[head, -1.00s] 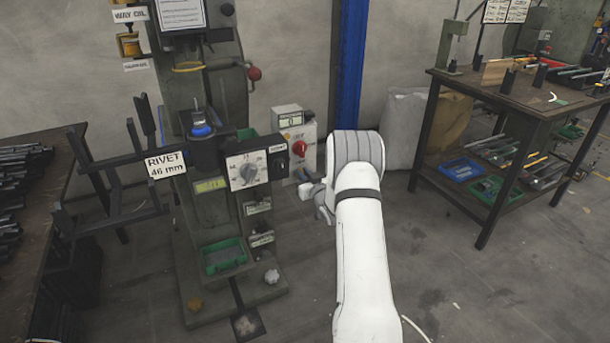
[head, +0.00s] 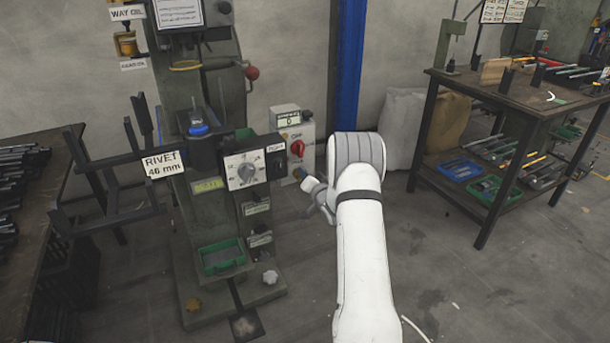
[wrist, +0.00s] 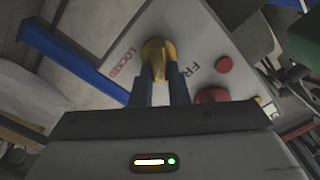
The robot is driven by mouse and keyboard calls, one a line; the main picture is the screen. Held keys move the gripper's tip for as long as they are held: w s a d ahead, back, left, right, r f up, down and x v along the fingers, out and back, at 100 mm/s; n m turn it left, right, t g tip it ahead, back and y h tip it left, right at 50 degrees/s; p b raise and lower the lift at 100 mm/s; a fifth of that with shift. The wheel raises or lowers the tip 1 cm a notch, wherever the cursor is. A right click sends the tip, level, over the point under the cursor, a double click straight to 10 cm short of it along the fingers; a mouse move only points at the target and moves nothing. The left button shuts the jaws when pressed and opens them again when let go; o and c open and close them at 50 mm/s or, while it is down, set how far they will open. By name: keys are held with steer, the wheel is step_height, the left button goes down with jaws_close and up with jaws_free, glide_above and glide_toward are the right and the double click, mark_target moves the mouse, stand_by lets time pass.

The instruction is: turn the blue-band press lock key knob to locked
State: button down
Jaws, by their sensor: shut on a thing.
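The lock key knob (wrist: 157,58) is yellow and sits on a light grey panel (wrist: 197,35) in the wrist view. My gripper (wrist: 160,85) is shut on it, one dark finger on each side. Red "LOCKED" lettering is to the knob's left, and lettering starting "FR" is to its right, partly hidden. The knob's ridge runs up the picture between the two labels; its exact setting is hard to tell. In the head view, my gripper (head: 306,183) is at the lower part of the grey control box (head: 306,132) beside the blue-band press (head: 197,128). The knob is hidden there.
A red switch (head: 297,148) is on the box above my gripper. A red button (wrist: 224,65) is right of the knob.

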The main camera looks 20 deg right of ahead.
steer(key=shift+d+f+m+p, duration=0.1)
steer(key=shift+f+m+p, duration=0.1)
steer(key=shift+m, duration=1.4)
steer(key=shift+d+f+m+p, duration=0.15)
steer(key=shift+m+p, duration=0.1)
steer(key=shift+m, duration=1.35)
steer(key=shift+d+f+m+p, duration=0.1)
steer(key=shift+f+m+p, duration=0.1)
steer(key=shift+m, duration=1.4)
steer(key=c, duration=1.4)
jaws_free()
steer(key=s+p, duration=0.1)
steer(key=s, duration=0.6)
steer(key=shift+s, duration=0.4)
steer(key=shift+d, duration=0.1)
